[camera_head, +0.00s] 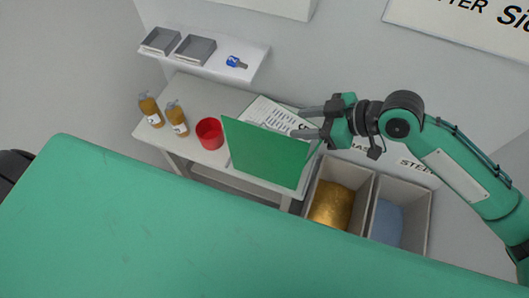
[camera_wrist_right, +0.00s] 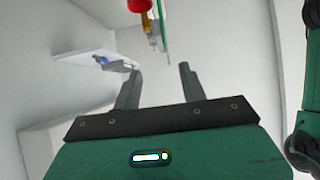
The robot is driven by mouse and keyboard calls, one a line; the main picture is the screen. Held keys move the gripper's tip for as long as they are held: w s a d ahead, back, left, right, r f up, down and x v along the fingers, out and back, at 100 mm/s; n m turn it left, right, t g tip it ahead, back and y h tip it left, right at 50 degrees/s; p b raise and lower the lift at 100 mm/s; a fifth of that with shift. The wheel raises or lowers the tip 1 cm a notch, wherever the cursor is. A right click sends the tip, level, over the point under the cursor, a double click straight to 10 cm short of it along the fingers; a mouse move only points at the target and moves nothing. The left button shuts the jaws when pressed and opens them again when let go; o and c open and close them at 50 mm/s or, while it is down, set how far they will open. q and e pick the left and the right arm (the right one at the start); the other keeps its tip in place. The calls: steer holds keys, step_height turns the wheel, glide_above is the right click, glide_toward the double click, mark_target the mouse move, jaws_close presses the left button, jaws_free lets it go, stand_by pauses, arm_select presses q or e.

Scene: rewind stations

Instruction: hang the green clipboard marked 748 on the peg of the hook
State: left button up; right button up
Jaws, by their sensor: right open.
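A green clipboard (camera_head: 265,153) stands tilted at the front right of the white table, in the middle of the head view. In the right wrist view the green clipboard (camera_wrist_right: 167,32) shows as a thin edge beyond the fingertips, roughly in line with the gap between them. No number 748 is readable on it. My right gripper (camera_head: 298,122) is open, close to its upper right edge; the wrist view shows the open right gripper (camera_wrist_right: 160,70) with nothing between its fingertips. Whether the lower finger touches the clipboard I cannot tell. I cannot make out the hook or its peg. My left gripper is not in view.
A printed sheet (camera_head: 268,114) lies behind the clipboard. A red cup (camera_head: 209,133) and two amber bottles (camera_head: 177,119) stand left. A wall shelf (camera_head: 255,62) holds grey trays (camera_head: 195,49) and a blue item (camera_head: 233,61). Two bins (camera_head: 362,190) stand right.

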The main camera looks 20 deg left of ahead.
mark_target(267, 129)
steer(key=p+x, duration=0.1)
steer(key=x, duration=0.4)
steer(key=shift+r, duration=0.1)
steer(key=shift+a+f+p, duration=0.25)
steer(key=shift+a+p, duration=0.05)
steer(key=shift+p, duration=0.3)
steer(key=p+x, duration=0.1)
steer(key=x, duration=0.1)
steer(key=p+x, duration=0.1)
steer(key=shift+s+a+f+p, duration=0.25)
steer(key=shift+s+f+p, duration=0.05)
steer(key=shift+f, duration=0.1)
steer(key=shift+a+f, duration=0.2)
steer(key=shift+f, duration=0.1)
steer(key=shift+w, duration=0.1)
jaws_close()
